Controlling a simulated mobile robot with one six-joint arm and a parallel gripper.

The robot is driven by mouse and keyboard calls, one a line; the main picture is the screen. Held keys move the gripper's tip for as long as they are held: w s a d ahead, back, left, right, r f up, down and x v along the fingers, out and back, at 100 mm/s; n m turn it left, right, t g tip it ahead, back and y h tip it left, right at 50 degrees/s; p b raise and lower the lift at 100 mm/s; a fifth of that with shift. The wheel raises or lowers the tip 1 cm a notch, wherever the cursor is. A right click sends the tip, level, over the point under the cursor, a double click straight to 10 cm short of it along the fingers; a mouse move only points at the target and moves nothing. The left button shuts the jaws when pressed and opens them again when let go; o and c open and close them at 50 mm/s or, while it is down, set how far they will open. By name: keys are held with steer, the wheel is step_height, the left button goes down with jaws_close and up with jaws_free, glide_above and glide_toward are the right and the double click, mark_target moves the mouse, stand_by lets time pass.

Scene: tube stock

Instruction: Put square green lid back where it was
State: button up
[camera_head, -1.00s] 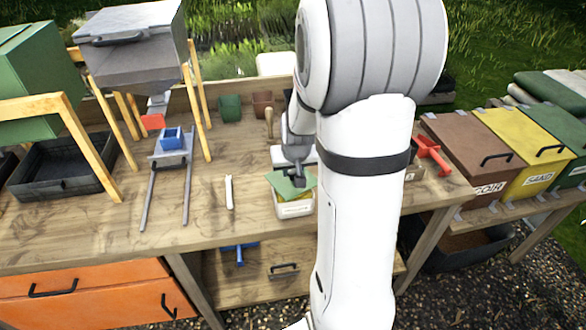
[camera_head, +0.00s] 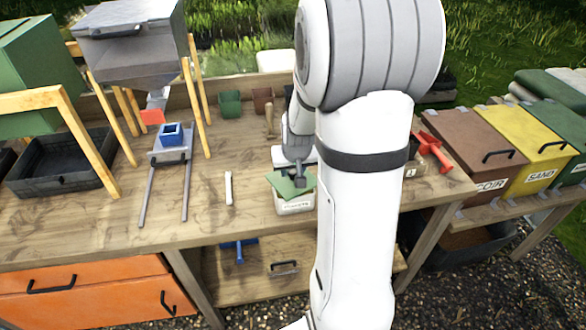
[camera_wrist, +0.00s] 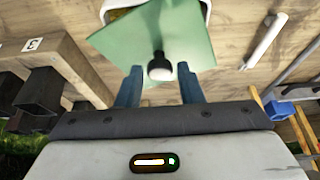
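The square green lid (camera_head: 290,184) lies over the top of a white labelled tub (camera_head: 295,206) on the bench. It is turned askew, and its corners overhang the rim. In the wrist view the lid (camera_wrist: 160,40) shows a black knob with a pale top (camera_wrist: 160,67). My gripper (camera_head: 299,182) is just above the lid. In the wrist view its two blue fingers (camera_wrist: 160,82) stand apart on either side of the knob, with a visible gap on each side. A bit of the tub's rim and yellow contents show past the lid's far edge.
A white stick (camera_head: 228,188) lies left of the tub. A metal rail frame with a blue block (camera_head: 172,134) is farther left. Small pots (camera_head: 230,104) stand behind. A red tool (camera_head: 432,148) and labelled bins (camera_head: 475,147) are at right.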

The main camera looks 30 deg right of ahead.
steer(key=shift+o, duration=1.3)
steer(key=shift+r, duration=0.1)
steer(key=shift+r+p, duration=0.7)
steer(key=shift+p, duration=0.2)
steer(key=b+v, duration=0.2)
steer(key=v, duration=0.9)
steer(key=s+a+r+n+g+y, duration=0.1)
steer(key=s+a+r+n, duration=0.1)
steer(key=s+a, duration=1.1)
steer(key=shift+s+n, duration=0.6)
steer(key=shift+s, duration=0.5)
